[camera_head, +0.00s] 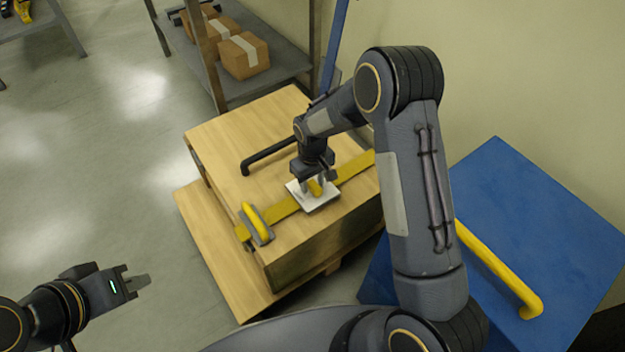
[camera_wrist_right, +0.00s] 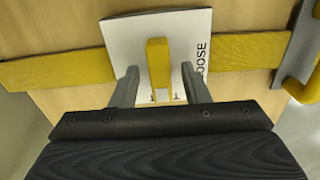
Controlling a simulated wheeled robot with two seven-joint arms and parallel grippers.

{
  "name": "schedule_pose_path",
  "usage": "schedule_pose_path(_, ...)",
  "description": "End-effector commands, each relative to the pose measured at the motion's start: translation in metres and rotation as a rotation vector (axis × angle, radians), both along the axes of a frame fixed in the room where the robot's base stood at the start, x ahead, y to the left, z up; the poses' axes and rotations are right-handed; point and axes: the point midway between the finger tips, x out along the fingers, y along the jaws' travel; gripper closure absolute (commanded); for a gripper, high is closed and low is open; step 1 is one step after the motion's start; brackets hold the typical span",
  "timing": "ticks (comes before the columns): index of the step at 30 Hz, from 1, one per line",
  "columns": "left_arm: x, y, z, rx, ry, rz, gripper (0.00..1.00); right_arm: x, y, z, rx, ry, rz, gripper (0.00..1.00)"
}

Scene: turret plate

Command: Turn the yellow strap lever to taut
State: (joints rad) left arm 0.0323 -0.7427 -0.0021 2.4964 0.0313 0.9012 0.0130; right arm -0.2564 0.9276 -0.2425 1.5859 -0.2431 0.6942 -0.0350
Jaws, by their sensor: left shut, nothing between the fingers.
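A yellow strap lever (camera_head: 315,187) stands on a white plate (camera_head: 323,203) on top of a wooden crate. In the right wrist view the lever (camera_wrist_right: 158,62) runs up and down the picture. The white plate (camera_wrist_right: 190,25) carries the word LOOSE along its right side; other lettering at its lower edge is mostly hidden. My right gripper (camera_wrist_right: 160,88) is open, one finger on each side of the lever, with visible gaps. In the head view my right gripper (camera_head: 316,180) is over the plate. My left gripper (camera_head: 138,282) is shut and empty, away from the crate.
A yellow strap (camera_head: 283,210) crosses the crate (camera_head: 235,135) under the plate. A yellow handle (camera_head: 257,220) on a grey bracket and a black bar handle (camera_head: 268,157) stand nearby. A blue box (camera_head: 540,220) with a yellow handle is at right; a shelf with cartons (camera_head: 243,55) is behind.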

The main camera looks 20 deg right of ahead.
Motion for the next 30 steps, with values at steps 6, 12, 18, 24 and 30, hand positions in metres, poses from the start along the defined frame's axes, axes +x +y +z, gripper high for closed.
schedule_pose_path(6,0.000,0.000,0.002,0.000,0.000,0.000,1.00,0.000,0.000,0.005,0.000,0.000,0.001,0.58)
schedule_pose_path(12,0.000,0.000,0.014,0.000,0.000,0.000,1.00,0.000,0.000,0.036,0.001,-0.003,0.001,0.58)
schedule_pose_path(18,0.000,0.000,0.024,0.000,0.000,0.000,1.00,0.000,0.000,0.067,0.001,-0.002,0.000,0.58)
schedule_pose_path(24,0.000,0.000,0.026,0.000,0.000,0.000,1.00,0.000,0.000,0.078,0.000,0.000,0.001,0.58)
schedule_pose_path(30,0.000,0.000,0.026,0.000,0.000,0.000,1.00,0.000,0.000,0.078,0.000,0.000,0.001,0.58)
